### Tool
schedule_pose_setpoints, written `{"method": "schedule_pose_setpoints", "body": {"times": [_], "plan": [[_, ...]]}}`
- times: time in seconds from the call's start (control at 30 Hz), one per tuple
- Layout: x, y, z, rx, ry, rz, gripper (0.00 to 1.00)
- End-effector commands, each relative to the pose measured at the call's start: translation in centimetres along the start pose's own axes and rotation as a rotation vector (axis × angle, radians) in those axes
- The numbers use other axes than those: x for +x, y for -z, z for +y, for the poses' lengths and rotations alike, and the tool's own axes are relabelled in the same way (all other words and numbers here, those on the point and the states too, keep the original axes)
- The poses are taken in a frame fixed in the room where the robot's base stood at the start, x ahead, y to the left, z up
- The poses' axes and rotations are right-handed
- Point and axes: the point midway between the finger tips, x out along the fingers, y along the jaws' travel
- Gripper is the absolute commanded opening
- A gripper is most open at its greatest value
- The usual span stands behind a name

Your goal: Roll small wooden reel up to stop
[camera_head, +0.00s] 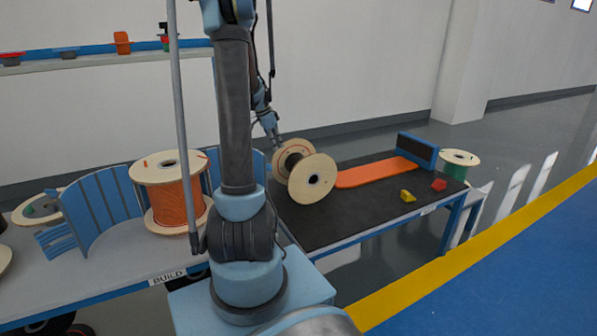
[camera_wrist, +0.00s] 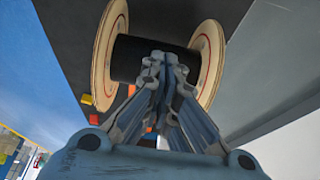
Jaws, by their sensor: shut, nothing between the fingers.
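The small wooden reel (camera_head: 312,178) has two pale wooden flanges and a dark core. It stands on its rims on the dark table top (camera_head: 330,222), left of an orange strip (camera_head: 378,172). The blue stop (camera_head: 417,151) stands at the far right end of that strip. My gripper (camera_head: 277,140) is shut and empty, at the left side of the reel. In the wrist view the reel's dark core (camera_wrist: 130,60) lies just beyond my closed fingertips (camera_wrist: 166,62), between the two flanges. I cannot tell whether the fingers touch the core.
A yellow block (camera_head: 407,196) and a red block (camera_head: 439,185) lie on the table right of the reel, in front of the strip. A large reel of orange cable (camera_head: 175,195) stands left of my arm, beside a curved blue rack (camera_head: 100,208). Another reel (camera_head: 458,160) stands beyond the stop.

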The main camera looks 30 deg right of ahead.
Motion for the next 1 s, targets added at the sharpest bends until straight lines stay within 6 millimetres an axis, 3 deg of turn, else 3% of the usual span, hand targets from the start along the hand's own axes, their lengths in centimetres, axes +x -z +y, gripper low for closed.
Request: {"method": "schedule_pose_setpoints", "body": {"times": [0.33,1.0], "plan": [[3.4,-1.1,-0.5,-0.014,0.005,0.000,0.00],[10.9,-1.2,-0.5,-0.016,0.006,0.000,0.00]]}}
